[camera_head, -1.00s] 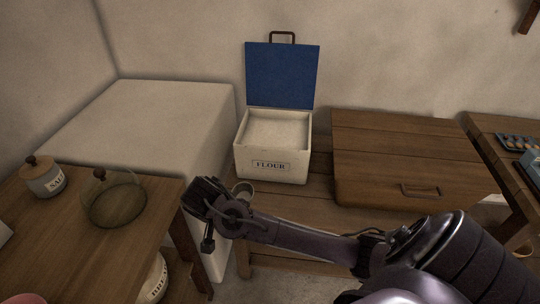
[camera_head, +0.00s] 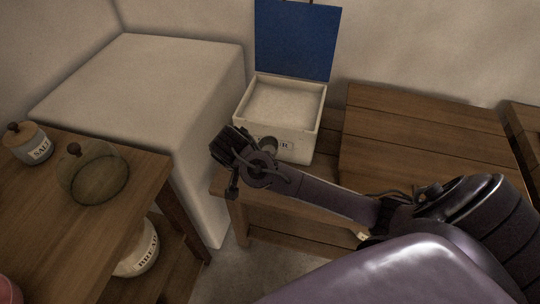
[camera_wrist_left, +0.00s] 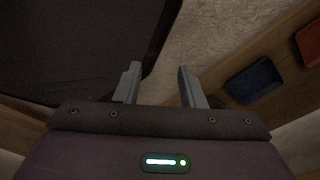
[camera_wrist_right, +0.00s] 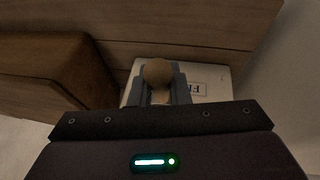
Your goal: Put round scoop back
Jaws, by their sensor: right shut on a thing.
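The flour box (camera_head: 310,133) is a white box with a blue lid (camera_head: 293,40) standing open at its back. Pale flour (camera_head: 284,103) fills it. My right gripper (camera_head: 232,143) is just in front of the box's left front side, below its rim. It is shut on the round scoop (camera_head: 269,144), whose bowl partly covers the FLOUR label. In the right wrist view a round tan end of the scoop (camera_wrist_right: 158,71) shows between the fingers (camera_wrist_right: 160,90). My left gripper (camera_wrist_left: 158,75) is open and empty, outside the head view.
A wooden counter (camera_head: 430,135) stands right of the box, a large pale block (camera_head: 140,90) left of it. A table at left holds a salt jar (camera_head: 38,150) and a glass-lidded dish (camera_head: 92,180). A bread crock (camera_head: 140,258) sits below.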

